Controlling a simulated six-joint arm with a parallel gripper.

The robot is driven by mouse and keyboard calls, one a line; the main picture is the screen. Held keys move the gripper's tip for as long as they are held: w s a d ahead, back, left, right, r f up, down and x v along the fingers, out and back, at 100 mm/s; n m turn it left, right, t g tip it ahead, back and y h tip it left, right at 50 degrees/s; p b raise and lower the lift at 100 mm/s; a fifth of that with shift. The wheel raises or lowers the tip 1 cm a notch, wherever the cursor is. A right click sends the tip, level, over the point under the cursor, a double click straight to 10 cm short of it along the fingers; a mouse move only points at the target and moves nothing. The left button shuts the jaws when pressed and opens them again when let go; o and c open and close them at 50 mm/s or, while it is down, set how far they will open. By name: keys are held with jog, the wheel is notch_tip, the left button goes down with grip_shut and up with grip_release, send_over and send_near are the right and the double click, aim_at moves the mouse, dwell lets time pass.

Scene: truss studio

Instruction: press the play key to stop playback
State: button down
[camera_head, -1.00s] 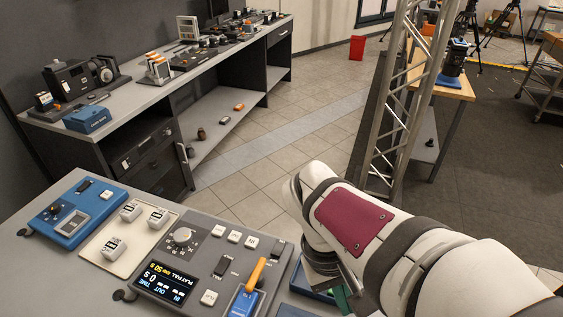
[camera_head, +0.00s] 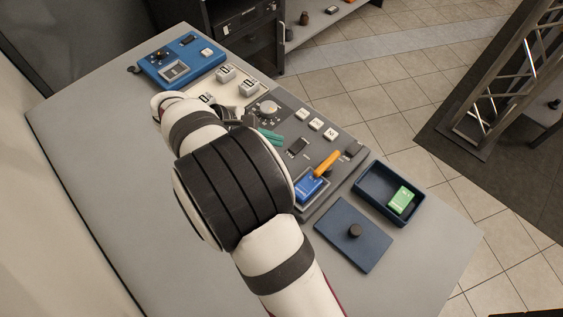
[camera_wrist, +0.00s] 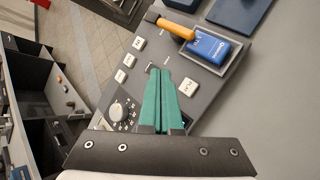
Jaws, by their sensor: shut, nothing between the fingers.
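The play key (camera_wrist: 188,87) is a white square key on the dark grey control panel (camera_wrist: 208,91) in the wrist view. It stands just right of my gripper's fingers. My gripper (camera_wrist: 160,72) has teal fingers, shut with nothing between them, pointing over the panel beside a slider. There my arm hides the play key and the panel's display. I cannot tell the fingertips' height above the panel.
Three white keys (camera_head: 316,124) form a row along the panel's far edge. An orange-handled lever (camera_head: 327,163) stands by a blue block (camera_head: 309,187). A blue tray (camera_head: 372,192) holds a green block (camera_head: 402,200). A blue lid (camera_head: 353,233) lies nearby. A blue device (camera_head: 181,60) stands at the far left.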

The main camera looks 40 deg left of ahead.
jog(key=shift+f, duration=4.4)
jog(key=shift+f, duration=0.1)
jog(key=shift+f, duration=0.3)
jog(key=shift+f, duration=0.4)
jog(key=shift+r, duration=0.85)
